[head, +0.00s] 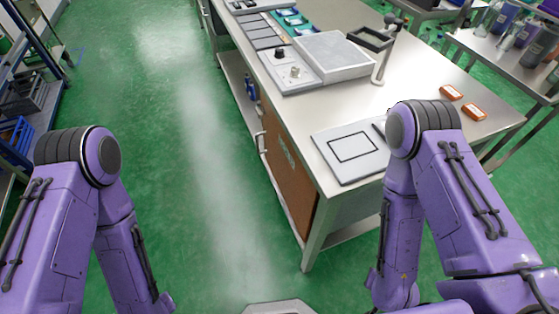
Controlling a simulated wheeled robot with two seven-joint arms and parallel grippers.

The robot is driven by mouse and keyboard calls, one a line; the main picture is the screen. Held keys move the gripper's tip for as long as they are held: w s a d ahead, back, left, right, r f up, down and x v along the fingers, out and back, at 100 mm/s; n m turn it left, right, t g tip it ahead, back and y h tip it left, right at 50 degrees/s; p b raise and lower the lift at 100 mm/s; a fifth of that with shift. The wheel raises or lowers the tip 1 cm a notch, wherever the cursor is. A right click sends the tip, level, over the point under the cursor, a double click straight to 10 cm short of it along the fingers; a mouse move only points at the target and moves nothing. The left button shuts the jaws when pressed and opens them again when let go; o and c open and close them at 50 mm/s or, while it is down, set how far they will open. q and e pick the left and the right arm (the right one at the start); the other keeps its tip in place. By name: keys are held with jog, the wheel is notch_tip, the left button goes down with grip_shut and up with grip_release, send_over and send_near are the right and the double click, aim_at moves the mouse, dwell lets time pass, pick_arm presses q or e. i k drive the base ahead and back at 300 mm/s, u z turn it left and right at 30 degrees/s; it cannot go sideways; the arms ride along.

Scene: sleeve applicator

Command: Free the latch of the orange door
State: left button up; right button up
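The orange door (288,178) is a brownish-orange panel in the side of the steel workbench, facing the aisle. It appears closed. Faint pale lettering shows on it. A small light metal handle or latch (261,142) sits at the door's far, left edge; it is too small to tell whether it is fastened. My two purple arms hang down on the left and right of the picture. Both grippers are outside the view, so what they hold cannot be seen.
Green floor (170,150) is open left of the bench. Shelves (35,100) stand at far left.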

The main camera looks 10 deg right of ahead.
aim_at(260, 112)
jog(key=k, duration=1.25)
jog(key=u, duration=0.9)
jog(key=i, duration=1.9)
jog(key=z, duration=0.55)
